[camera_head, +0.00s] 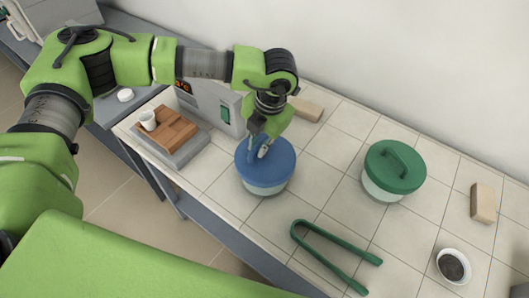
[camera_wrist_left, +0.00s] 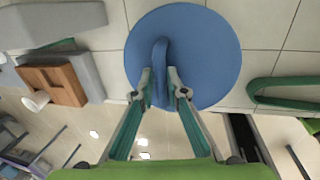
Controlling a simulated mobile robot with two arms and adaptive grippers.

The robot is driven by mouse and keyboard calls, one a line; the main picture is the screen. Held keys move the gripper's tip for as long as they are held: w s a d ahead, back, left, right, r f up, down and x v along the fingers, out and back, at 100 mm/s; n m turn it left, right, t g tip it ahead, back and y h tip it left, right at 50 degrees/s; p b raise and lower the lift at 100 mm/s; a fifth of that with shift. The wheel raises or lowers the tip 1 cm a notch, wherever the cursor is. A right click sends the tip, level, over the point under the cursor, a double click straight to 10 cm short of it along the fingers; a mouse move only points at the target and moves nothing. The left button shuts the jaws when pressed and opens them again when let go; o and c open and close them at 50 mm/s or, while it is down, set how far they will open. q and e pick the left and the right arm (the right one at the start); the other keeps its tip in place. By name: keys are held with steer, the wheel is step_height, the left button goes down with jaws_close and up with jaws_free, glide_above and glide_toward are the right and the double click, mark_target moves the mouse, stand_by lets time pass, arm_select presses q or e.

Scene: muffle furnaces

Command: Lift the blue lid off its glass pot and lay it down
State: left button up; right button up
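The blue lid (camera_head: 273,174) sits level on its glass pot (camera_head: 264,188), near the middle of the table. In the left wrist view the lid (camera_wrist_left: 210,45) is a large blue disc with a raised bar handle (camera_wrist_left: 160,55). My left gripper (camera_head: 258,148) reaches down onto the lid from above. In the left wrist view its fingertips (camera_wrist_left: 160,76) stand on either side of the handle, very close to it. I cannot tell whether they press on it. The pot is mostly hidden under the lid. My right gripper is not in view.
A green-lidded pot (camera_head: 394,170) stands to the right. Green tongs (camera_head: 325,258) lie in front, with a bowl of dark grains (camera_head: 453,266) and a beige block (camera_head: 483,203) further right. A furnace (camera_head: 226,108) and brick tray (camera_head: 185,152) stand left. Bare tiles lie between the two pots.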

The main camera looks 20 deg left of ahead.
arm_select(q)
jaws_close()
steer(key=shift+r, duration=0.15)
steer(key=shift+r, duration=0.25)
step_height(320, 180, up, 2)
steer(key=shift+r+b, duration=0.1)
steer(key=shift+b, duration=0.35)
steer(key=s+r+b, duration=0.3)
steer(key=s+r, duration=1.1)
steer(key=shift+d, duration=0.4)
